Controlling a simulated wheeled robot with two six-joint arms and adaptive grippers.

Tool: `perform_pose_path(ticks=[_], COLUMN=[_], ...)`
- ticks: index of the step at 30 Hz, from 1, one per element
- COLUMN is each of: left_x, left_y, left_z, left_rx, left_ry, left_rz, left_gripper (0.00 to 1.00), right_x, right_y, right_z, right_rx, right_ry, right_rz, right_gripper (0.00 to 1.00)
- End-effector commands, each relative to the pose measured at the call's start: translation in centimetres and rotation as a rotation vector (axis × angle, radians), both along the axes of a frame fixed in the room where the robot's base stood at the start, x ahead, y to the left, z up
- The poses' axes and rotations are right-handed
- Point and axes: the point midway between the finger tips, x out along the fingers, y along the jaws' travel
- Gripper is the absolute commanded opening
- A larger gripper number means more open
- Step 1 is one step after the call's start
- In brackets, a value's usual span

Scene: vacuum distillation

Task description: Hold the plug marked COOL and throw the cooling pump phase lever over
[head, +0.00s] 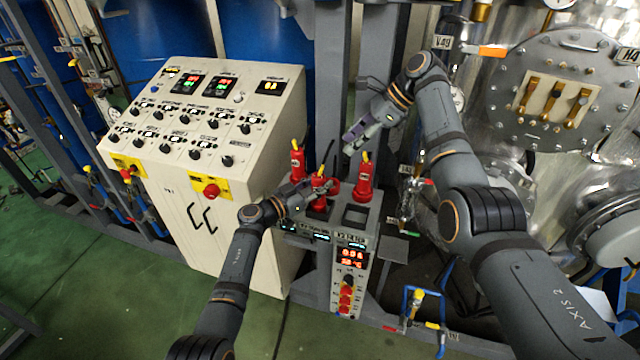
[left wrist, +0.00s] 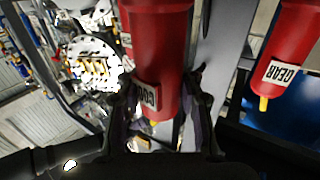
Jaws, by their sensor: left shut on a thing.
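My left gripper (head: 312,190) is shut on a red plug (head: 319,204) at the grey pump unit; its fingers lie on both sides of the plug. In the left wrist view this red plug (left wrist: 160,60) fills the middle, its white label (left wrist: 147,97) upside down and seeming to read COOL. A second red plug (head: 298,162) stands at the back left, and a third red plug (head: 365,180) stands to the right. My right gripper (head: 352,138) hangs above the right plug, apart from it; its finger opening is unclear. I cannot make out the phase lever for certain.
A white control console (head: 205,125) with several knobs stands left of the pump unit (head: 350,235), which has red displays. A grey upright (head: 338,70) rises behind. A metal vessel (head: 570,85) with pipes stands at the right. Green floor (head: 100,280) is clear at front left.

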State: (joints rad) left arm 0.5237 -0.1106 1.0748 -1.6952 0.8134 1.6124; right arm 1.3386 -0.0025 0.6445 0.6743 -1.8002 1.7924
Motion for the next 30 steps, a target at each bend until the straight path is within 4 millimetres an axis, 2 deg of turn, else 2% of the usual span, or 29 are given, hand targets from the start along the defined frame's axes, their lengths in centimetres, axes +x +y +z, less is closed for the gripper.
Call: perform_pose_path(ticks=[5,9,14,18,21,30], left_x=[0.0,0.0,0.0,0.0,0.0,0.0], left_y=[0.0,0.0,0.1,0.1,0.1,0.1], left_z=[0.0,-0.1,0.0,0.0,0.0,0.0], left_rx=[0.001,0.001,0.001,0.001,0.001,0.001], left_ry=[0.001,0.001,0.000,0.000,0.000,0.000], left_rz=[0.000,0.001,0.002,0.002,0.001,0.002], left_gripper=[0.00,0.00,0.00,0.00,0.00,0.00], right_x=[0.0,0.0,-0.5,-1.7,-2.3,-2.5], right_y=[0.0,-0.7,-4.4,-7.4,-8.4,-8.6], right_z=[0.0,-0.7,-3.7,-5.1,-5.5,-5.4], right_rx=[0.000,0.034,0.228,0.376,0.433,0.450], right_ry=[0.000,0.008,0.034,0.042,0.045,0.045], right_rz=[0.000,-0.013,-0.077,-0.122,-0.136,-0.138], right_gripper=[0.38,0.21,0.00,0.00,0.00,0.00])
